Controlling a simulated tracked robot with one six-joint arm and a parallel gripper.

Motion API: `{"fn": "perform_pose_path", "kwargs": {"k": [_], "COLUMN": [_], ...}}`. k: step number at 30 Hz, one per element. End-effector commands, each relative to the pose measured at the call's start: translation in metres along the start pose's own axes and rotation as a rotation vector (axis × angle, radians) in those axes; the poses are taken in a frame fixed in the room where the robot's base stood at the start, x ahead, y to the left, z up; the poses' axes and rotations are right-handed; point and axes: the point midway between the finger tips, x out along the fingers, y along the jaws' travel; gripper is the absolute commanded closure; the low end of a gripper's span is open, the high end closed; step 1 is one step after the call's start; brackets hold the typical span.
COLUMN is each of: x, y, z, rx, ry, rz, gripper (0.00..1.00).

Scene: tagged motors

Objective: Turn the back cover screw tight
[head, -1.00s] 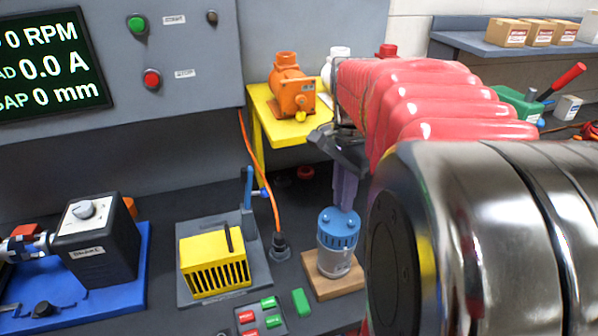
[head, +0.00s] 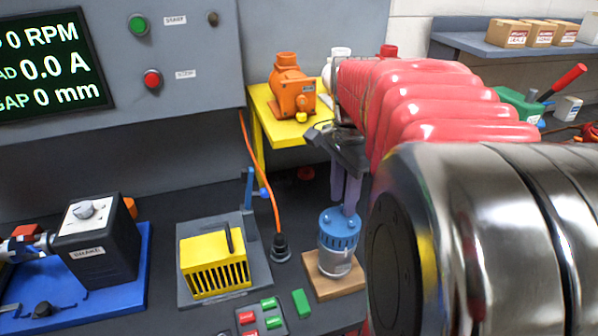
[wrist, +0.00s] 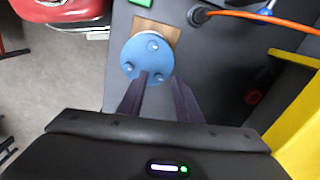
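The motor (head: 336,262) stands upright on a wooden block (head: 318,288), with its blue back cover (head: 340,236) on top. The round cover also shows in the wrist view (wrist: 138,58). Several screw heads sit around its face, one near the upper edge (wrist: 153,45) and one at the left (wrist: 128,68). My gripper (head: 347,208) points down over the cover. In the wrist view its two fingers (wrist: 160,79) are apart, the left tip over the cover's lower part and the right tip near its right edge. I see nothing held between them. Whether a tip touches a screw is unclear.
A yellow slotted box (head: 212,265) on a grey fixture with a blue post stands left of the motor. A button panel (head: 262,318) and a green block (head: 301,303) lie in front. An orange cable (head: 258,170) runs down behind. An orange pump (head: 290,88) stands on a yellow stand.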

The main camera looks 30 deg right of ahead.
Motion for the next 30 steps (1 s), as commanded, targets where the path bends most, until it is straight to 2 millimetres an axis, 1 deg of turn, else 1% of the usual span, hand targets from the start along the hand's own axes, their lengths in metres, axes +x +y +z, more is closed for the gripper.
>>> {"fn": "perform_pose_path", "kwargs": {"k": [8,11,14,20,30], "x": [0.0,-0.005,-0.015,-0.046,-0.105], "y": [0.001,0.0,0.0,-0.001,-0.001], "z": [0.0,0.0,-0.001,-0.001,0.0], "rx": [0.0,0.0,0.0,0.0,0.0], "ry": [0.0,0.0,0.001,0.001,0.001], "rz": [0.003,0.002,0.002,0.0,0.0], "gripper": [0.68,0.68,0.68,0.68,0.68]}}
